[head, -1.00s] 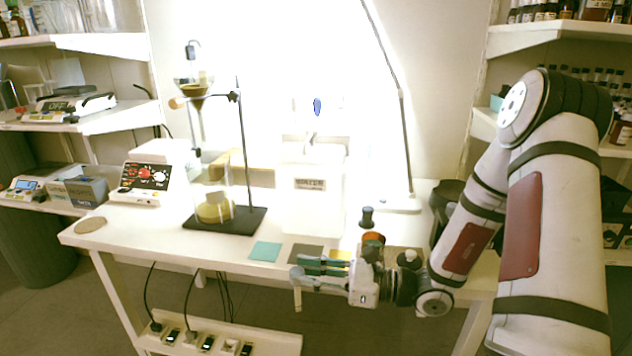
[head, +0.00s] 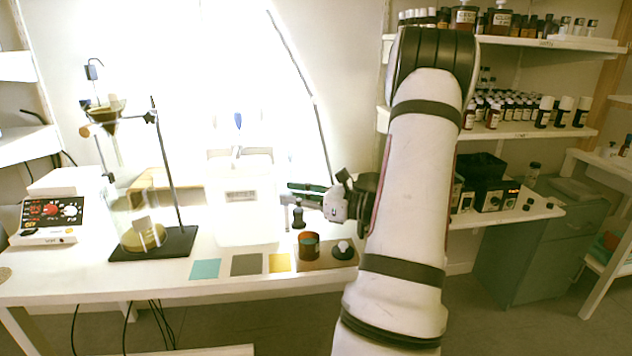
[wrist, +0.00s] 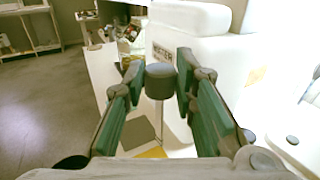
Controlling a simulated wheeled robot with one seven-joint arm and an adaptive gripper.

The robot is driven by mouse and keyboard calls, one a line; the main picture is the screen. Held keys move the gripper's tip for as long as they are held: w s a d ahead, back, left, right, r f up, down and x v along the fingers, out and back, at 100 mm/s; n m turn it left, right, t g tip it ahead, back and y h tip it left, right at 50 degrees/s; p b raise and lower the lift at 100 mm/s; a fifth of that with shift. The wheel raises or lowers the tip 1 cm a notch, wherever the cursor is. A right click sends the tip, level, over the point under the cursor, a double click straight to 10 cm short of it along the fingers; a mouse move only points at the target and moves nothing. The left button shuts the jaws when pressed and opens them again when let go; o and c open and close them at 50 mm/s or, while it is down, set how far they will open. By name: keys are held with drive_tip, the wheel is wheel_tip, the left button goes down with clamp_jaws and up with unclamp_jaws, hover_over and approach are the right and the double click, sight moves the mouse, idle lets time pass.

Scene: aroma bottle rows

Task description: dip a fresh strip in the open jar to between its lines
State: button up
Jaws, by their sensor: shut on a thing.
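My gripper (head: 306,193), with green-padded fingers, is above the rear part of the table. In the wrist view, my gripper (wrist: 160,82) is shut on a dark grey round holder (wrist: 160,80). A thin strip (wrist: 159,113) hangs below the holder, seen nearly edge-on; its lines cannot be made out. The open jar (head: 308,246) is brown with an orange-brown top and stands on a brown mat (head: 325,263). It is below and a little toward the front of my gripper. The strip is apart from the jar. The jar's inside is too small to read.
A black-topped white item (head: 342,250) sits right of the jar. Teal (head: 205,269), grey (head: 246,264) and yellow (head: 279,262) squares lie to the left. A white box (head: 245,205) and a ring stand (head: 170,175) stand farther left.

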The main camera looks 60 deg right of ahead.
drive_tip(key=s+d+r+m+h, duration=0.1)
drive_tip(key=s+d+r+h, duration=0.1)
drive_tip(key=s+d, duration=0.2)
drive_tip(key=f+b, duration=0.2)
drive_tip(key=f, duration=0.1)
drive_tip(key=f+b, duration=0.1)
drive_tip(key=shift+w+d+f+b, duration=0.1)
drive_tip(key=shift+w+f+b, duration=0.15)
drive_tip(key=shift+f+b, duration=0.1)
drive_tip(key=shift+f+b, duration=0.65)
drive_tip(key=shift+f, duration=0.85)
idle(2.3)
idle(0.5)
drive_tip(key=shift+r+p, duration=2.35)
drive_tip(key=shift+r, duration=0.55)
